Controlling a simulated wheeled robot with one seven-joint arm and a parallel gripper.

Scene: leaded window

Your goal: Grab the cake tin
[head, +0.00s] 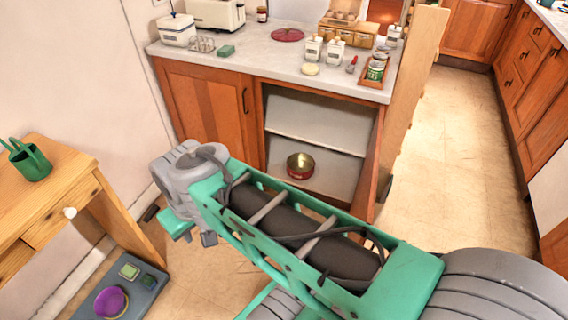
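The cake tin (300,166) looks like a round, low tin with a red side and a gold-coloured rim. It sits on the lower level of the open cupboard under the counter, towards the left of that space. My arm reaches across the lower middle of the view. Its grey and green far part, where my gripper (192,236) seems to be, is left of and nearer than the tin, apart from it. The fingers cannot be made out clearly, and the arm hides part of the floor in front of the cupboard.
A shelf (318,122) spans the cupboard above the tin. The cupboard door (374,165) stands open on the right. The counter (262,55) holds a toaster, jars and boxes. A wooden table (45,190) with a green watering can (30,162) is at left. Floor is clear at right.

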